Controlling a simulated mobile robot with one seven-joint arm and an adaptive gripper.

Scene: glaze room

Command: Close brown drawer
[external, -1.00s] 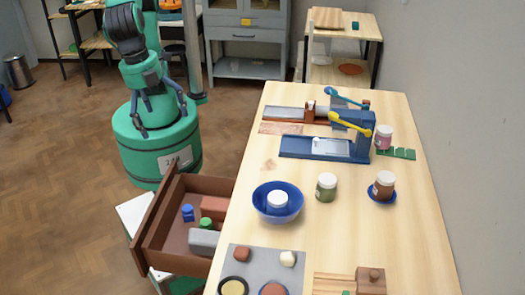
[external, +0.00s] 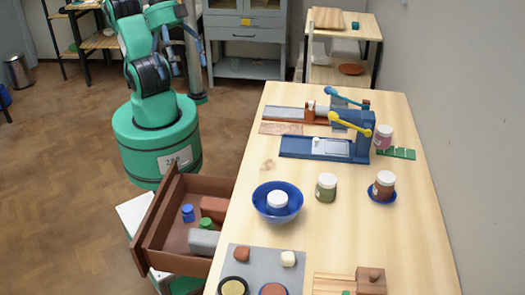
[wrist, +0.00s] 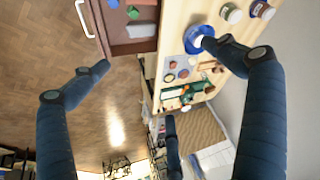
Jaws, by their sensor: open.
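The brown drawer (external: 157,222) is pulled out from the left side of the wooden table in the external view. It holds a blue jar (external: 188,213), a green-topped item (external: 206,222), a red-brown block (external: 214,208) and a grey block (external: 203,242). In the wrist view the brown drawer (wrist: 130,46) is at the top, with a pale handle (wrist: 82,18) on its front. My gripper (external: 183,48) is open and empty, raised well behind the drawer and apart from it. In the wrist view my gripper (wrist: 155,58) has its fingers spread.
The wooden table (external: 400,240) carries a blue bowl (external: 277,216) with a white-lidded jar, a green jar (external: 326,187), a brown jar (external: 384,184) and a blue lever tool (external: 315,148). A grey cabinet (external: 245,66) stands behind. The floor (external: 60,190) left of the drawer is clear.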

